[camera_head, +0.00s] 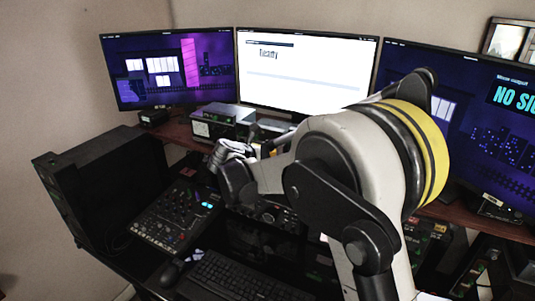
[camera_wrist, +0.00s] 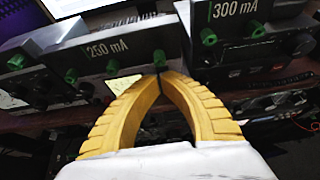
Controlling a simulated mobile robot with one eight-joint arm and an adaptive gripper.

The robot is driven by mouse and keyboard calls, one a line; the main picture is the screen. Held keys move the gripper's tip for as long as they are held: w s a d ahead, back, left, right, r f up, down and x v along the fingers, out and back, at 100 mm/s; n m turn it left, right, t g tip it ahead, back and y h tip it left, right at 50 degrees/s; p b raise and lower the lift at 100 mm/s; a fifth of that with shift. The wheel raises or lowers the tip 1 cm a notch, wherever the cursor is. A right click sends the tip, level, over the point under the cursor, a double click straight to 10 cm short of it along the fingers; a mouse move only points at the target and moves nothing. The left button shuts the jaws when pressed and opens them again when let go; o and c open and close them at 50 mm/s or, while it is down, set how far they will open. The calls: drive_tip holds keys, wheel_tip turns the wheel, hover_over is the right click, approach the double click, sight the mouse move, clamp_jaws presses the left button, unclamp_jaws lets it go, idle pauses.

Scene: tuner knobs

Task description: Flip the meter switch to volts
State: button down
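A grey box meter labelled "250 mA" (camera_wrist: 105,48) stands ahead of my gripper in the wrist view, with several green knobs on its front. A second meter labelled "300 mA" (camera_wrist: 236,12) is to its right. My gripper (camera_wrist: 162,76) has two yellow ribbed fingers whose tips come together just below a green knob (camera_wrist: 158,55) at the first meter's right end. I cannot tell whether the tips touch it. No switch marked volts is readable. In the head view, a meter (camera_head: 222,122) stands below the middle screen, and my arm hides most of the gripper.
Three monitors line the back, the middle one (camera_head: 300,68) showing "Ready". A mixer panel (camera_head: 175,215) and a keyboard (camera_head: 240,278) lie in front, with a black case (camera_head: 100,190) at left. A yellow note (camera_wrist: 122,84) is beside the left finger.

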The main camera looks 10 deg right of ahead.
drive_tip(key=shift+w+d+r+p, duration=0.3)
drive_tip(key=shift+w+r+p, duration=0.1)
drive_tip(key=shift+p, duration=0.1)
drive_tip(key=shift+f+g, duration=0.2)
drive_tip(key=shift+g, duration=0.1)
